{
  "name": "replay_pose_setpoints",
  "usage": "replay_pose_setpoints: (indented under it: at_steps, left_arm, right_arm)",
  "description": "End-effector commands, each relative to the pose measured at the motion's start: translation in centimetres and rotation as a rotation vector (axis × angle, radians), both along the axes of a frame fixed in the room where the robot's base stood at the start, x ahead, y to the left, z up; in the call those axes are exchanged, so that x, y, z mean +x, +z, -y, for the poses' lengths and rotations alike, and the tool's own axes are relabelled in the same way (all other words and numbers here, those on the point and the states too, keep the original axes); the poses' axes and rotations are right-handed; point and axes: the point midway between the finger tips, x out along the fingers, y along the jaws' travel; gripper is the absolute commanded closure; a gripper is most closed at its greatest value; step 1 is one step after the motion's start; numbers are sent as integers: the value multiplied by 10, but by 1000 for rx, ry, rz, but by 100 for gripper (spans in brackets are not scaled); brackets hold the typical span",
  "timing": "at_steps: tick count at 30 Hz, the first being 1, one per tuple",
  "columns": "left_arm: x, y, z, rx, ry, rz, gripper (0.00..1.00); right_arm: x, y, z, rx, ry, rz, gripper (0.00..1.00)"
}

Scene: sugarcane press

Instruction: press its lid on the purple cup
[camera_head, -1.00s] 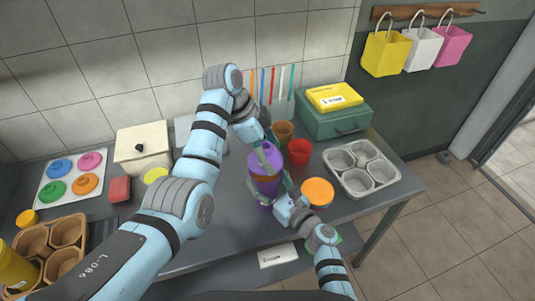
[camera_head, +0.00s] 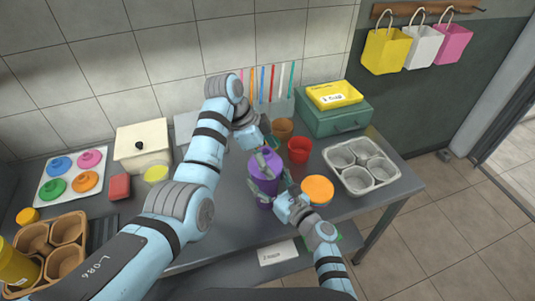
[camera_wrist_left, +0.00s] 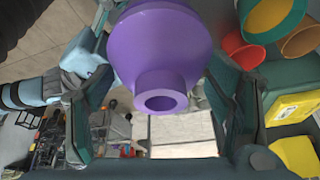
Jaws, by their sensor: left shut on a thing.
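The purple cup (camera_head: 264,193) stands on the grey table in front of me, mostly hidden by my grippers. Its purple lid (camera_head: 264,162) sits at the top of the cup, with no clear gap between them; whether it is fully seated cannot be told. My left gripper (camera_head: 266,158) reaches down from behind and is shut on the lid. In the left wrist view, the lid (camera_wrist_left: 162,50) with its round hollow knob shows between the fingers. My right gripper (camera_head: 276,187) is low beside the cup, with its fingers partly hidden, so its grip is unclear.
An orange-topped container (camera_head: 318,190) stands close to my right gripper. A red cup (camera_head: 299,150) and a brown cup (camera_head: 283,128) stand behind. A metal cup tray (camera_head: 386,186) is at the right. A board of coloured lids (camera_head: 47,197) lies at the far left.

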Motion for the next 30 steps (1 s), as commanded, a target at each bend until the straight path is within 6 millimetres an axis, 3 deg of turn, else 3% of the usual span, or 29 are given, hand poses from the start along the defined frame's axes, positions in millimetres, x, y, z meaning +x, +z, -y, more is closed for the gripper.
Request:
replay_pose_setpoints:
  at_steps: [30]
  left_arm:
    - [0,-12,0,0,1,0,35]
  right_arm:
    - [0,-1,0,-3,0,-2,88]
